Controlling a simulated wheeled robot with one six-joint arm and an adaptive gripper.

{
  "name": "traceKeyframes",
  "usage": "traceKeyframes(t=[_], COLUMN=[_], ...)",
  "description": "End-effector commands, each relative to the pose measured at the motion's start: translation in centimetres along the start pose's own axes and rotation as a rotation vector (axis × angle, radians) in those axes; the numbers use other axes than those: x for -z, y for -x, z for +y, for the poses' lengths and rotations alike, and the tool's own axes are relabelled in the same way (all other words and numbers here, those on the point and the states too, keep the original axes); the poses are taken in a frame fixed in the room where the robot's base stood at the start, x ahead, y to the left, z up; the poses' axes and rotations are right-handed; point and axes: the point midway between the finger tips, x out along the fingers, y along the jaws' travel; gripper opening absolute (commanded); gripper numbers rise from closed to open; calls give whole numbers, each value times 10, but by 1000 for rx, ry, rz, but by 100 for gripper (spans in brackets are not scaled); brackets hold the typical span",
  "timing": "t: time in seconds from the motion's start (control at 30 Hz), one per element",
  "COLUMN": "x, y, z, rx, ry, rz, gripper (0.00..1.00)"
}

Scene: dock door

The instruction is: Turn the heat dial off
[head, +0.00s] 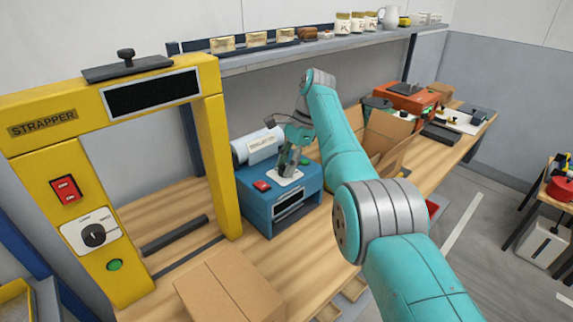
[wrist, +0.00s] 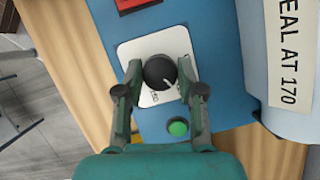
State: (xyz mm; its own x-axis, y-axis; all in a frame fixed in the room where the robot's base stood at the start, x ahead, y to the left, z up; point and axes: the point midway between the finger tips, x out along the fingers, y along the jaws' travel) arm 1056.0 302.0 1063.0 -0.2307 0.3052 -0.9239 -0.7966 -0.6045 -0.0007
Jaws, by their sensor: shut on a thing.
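The heat dial (wrist: 159,72) is a round black knob with a white pointer mark, on a white plate (wrist: 128,52) on top of a blue machine (head: 254,206). In the wrist view its mark points to the lower right; the small print on the plate is partly hidden and too small to read surely. My gripper (wrist: 161,76) is shut on the dial, one finger on each side. In the head view my gripper (head: 288,160) reaches down onto the blue machine's white plate and hides the dial.
Beside the dial are a red switch (head: 262,185) and a green button (wrist: 178,127). A roll with a label reading "SEAL AT 170" (wrist: 288,55) lies behind. The yellow strapper (head: 215,150) stands left, a cardboard box (head: 230,287) in front, an open carton (head: 385,140) to the right.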

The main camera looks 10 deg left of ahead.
Motion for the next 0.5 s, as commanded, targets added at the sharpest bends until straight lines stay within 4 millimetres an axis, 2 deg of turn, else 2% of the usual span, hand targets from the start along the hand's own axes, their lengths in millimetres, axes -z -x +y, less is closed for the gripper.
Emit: traceKeyframes(t=[0.4, 0.43, 0.5], x=[0, 0, 0], y=[-2, -2, -2], z=[0, 0, 0], rx=[-4, -5, -4], ry=[3, 3, 3], rz=[-1, -1, -1], gripper=[3, 43, 60])
